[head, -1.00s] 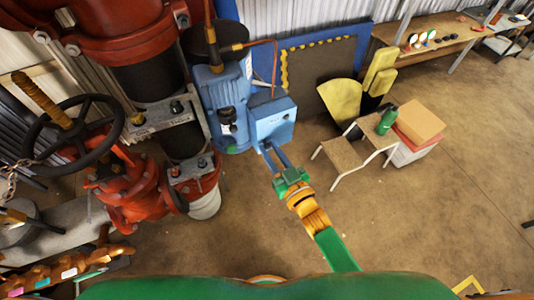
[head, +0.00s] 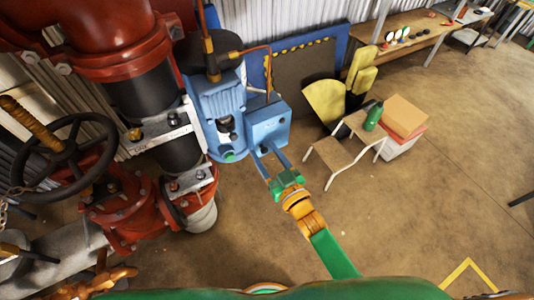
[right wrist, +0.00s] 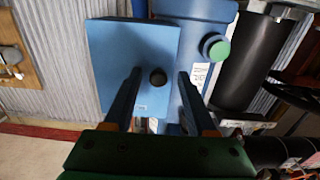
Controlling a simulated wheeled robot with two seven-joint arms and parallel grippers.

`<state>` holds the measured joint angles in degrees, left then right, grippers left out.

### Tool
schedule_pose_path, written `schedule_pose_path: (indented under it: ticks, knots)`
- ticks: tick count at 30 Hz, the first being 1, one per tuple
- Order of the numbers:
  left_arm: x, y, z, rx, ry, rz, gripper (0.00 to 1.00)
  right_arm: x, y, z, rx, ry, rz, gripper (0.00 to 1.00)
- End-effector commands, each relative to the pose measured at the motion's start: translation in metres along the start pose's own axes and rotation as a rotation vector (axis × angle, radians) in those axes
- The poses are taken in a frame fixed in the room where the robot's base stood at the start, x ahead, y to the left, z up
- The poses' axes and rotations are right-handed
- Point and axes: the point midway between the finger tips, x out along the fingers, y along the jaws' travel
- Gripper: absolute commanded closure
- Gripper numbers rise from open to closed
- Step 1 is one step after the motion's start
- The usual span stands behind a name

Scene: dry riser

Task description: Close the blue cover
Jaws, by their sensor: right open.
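The blue cover (head: 268,122) is a flat-faced blue panel at the right side of the blue machine (head: 218,110). My left gripper does not show clearly.
Red pipework with a black handwheel (head: 62,155) stands left. A green button (right wrist: 220,50) is beside the cover in the wrist view. The floor at right is mostly clear.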

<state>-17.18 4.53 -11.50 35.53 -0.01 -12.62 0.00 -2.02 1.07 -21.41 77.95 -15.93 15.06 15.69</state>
Motion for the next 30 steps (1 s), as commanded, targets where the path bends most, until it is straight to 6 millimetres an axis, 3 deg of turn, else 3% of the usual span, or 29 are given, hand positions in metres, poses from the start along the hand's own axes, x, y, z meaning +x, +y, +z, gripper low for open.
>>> schedule_pose_path:
  ticks: [7, 15, 18, 30]
  knots:
    - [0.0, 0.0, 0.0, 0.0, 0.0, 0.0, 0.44, -0.004, 0.0, 0.001, 0.0, -0.003, 0.001, 0.43]
    - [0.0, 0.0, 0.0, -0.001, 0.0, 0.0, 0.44, -0.057, 0.0, 0.002, 0.0, -0.006, 0.0, 0.43]
    - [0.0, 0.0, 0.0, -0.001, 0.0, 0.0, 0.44, -0.068, 0.0, 0.001, 0.0, -0.003, 0.0, 0.43]
    - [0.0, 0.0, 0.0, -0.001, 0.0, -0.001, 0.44, -0.07, -0.001, 0.001, 0.0, -0.002, -0.001, 0.43]
